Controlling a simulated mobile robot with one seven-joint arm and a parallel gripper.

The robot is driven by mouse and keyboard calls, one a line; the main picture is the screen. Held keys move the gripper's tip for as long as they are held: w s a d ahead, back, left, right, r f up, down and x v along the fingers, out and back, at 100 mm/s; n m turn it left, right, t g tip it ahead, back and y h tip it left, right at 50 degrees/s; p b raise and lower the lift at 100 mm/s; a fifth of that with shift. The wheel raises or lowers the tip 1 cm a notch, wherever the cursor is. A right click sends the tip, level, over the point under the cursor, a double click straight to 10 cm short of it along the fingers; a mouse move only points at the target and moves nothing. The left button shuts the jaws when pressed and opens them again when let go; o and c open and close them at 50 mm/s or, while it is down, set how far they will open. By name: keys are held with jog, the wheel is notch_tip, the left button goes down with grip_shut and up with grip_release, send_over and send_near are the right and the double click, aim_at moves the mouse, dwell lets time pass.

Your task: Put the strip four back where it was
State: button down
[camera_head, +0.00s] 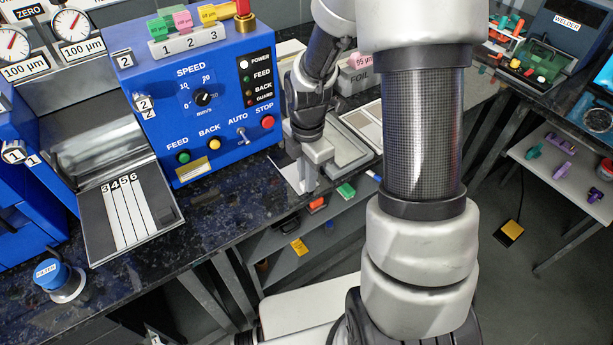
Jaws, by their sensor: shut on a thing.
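A metal tray (88,230) stands at the left, in front of the blue machine. Several narrow white strips (128,212) lie side by side in it. The numbers 3, 4, 5 and 6 show at their far ends. I cannot tell whether each number has its own strip. My gripper (307,184) points down over the front edge of the bench, right of the blue machine and well away from the tray. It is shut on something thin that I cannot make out. A pale flat piece (288,172) shows beside the fingers; I cannot tell whether it is held.
Pale shallow trays (350,150) lie behind my gripper. Dark bench (225,205) is clear before the machine.

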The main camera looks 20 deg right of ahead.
jog(key=c, duration=1.7)
grip_release()
jog(key=shift+c, duration=0.2)
